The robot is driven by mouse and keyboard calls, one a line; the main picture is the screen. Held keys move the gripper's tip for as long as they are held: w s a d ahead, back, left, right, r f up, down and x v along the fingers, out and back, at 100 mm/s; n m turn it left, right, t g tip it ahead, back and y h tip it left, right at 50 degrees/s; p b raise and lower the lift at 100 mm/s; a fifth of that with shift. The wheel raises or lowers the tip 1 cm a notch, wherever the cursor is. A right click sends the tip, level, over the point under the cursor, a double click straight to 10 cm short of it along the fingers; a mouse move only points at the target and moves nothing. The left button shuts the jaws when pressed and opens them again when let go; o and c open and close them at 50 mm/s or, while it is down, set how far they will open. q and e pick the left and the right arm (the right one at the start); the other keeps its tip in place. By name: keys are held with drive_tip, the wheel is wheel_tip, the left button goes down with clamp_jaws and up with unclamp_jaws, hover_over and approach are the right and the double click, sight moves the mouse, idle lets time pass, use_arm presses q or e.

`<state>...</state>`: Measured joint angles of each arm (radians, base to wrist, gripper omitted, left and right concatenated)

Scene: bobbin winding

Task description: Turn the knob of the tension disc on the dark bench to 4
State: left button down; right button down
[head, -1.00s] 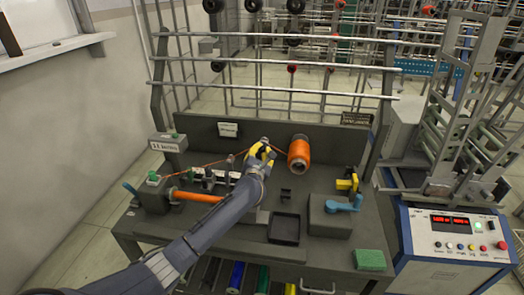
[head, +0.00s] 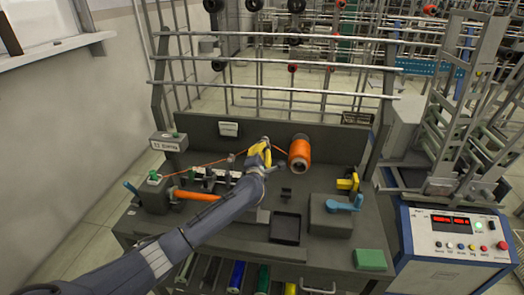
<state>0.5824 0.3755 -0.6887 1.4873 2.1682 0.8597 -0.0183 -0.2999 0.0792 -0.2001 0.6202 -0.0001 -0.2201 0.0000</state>
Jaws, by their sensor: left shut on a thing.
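The dark bench (head: 345,260) stands in the middle of the head view. My left gripper (head: 262,146) has yellow fingers and is over the back middle of the bench, just left of the orange spool. It is shut on the tension disc's knob, which its fingers and wrist mostly hide. The number the knob points to cannot be read. An orange thread (head: 205,164) runs from the left of the bench toward my gripper. My right gripper is not in view.
The orange spool (head: 299,153) stands close on the right of my gripper. A black tray (head: 285,229), a blue-handled grey block (head: 342,204) and a green pad (head: 370,260) lie at the front right.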

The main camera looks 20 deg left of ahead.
use_arm(q)
drive_tip(key=m, duration=0.5)
drive_tip(key=shift+d+r, duration=0.3)
drive_tip(key=shift+d, duration=0.1)
drive_tip(key=shift+m, duration=0.3)
drive_tip(key=shift+d+f, duration=0.1)
drive_tip(key=c, duration=1.5)
unclamp_jaws()
drive_tip(key=shift+d, duration=0.15)
drive_tip(key=shift+a+f, duration=0.15)
drive_tip(key=shift+a, duration=0.1)
drive_tip(key=shift+s, duration=0.65)
drive_tip(key=s, duration=0.3)
drive_tip(key=s+d, duration=0.1)
drive_tip(key=s, duration=0.6)
drive_tip(key=shift+s+d, duration=0.15)
drive_tip(key=shift+s, duration=0.1)
